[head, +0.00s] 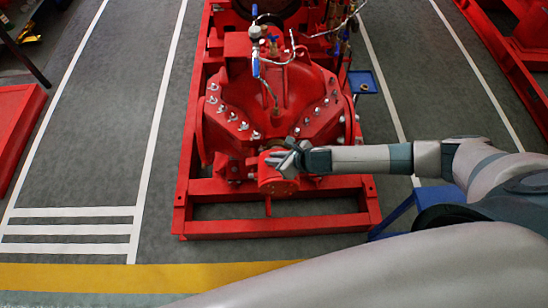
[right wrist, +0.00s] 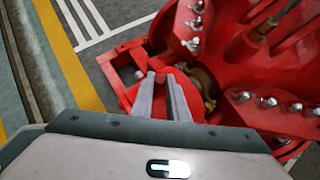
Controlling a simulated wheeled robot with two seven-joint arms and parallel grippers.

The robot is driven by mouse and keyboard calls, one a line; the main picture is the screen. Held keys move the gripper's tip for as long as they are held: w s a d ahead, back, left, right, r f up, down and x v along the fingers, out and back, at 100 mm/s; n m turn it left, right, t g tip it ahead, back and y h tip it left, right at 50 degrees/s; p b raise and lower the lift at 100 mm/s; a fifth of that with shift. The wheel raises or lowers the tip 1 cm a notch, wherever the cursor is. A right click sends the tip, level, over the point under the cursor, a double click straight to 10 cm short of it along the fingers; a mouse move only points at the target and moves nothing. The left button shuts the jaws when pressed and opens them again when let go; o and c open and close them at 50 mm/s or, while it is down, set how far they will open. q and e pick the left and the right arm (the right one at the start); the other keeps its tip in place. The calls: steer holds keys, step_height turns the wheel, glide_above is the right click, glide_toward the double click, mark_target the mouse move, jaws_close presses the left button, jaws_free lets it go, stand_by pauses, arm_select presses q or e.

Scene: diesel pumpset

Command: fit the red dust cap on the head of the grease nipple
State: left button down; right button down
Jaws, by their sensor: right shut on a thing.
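My right gripper (head: 280,158) reaches in from the right in the head view, over the red bearing housing (head: 277,186) at the front of the pump. In the right wrist view its two grey fingers (right wrist: 163,88) are close together, with a small red piece at their tips that looks like the red dust cap (right wrist: 158,73). The cap is too small to make out in the head view. I cannot make out the grease nipple in either view; the fingers and the red housing around them may hide it. My left gripper is not in view.
The red pump casing (head: 290,105) with several bolts rises just behind the gripper. A red base frame (head: 222,228) surrounds it on the floor. A blue tray (head: 362,82) stands at the pump's right. Grey floor (head: 110,130) is clear at left.

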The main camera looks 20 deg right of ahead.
steer(key=shift+f+b, duration=0.3)
steer(key=shift+f, duration=0.35)
steer(key=c, duration=1.6)
jaws_free()
steer(key=shift+c, duration=0.2)
steer(key=shift+d+r, duration=0.1)
steer(key=b+v, duration=0.2)
steer(key=v, duration=1.5)
steer(key=shift+s+b, duration=0.2)
steer(key=shift+b, duration=0.1)
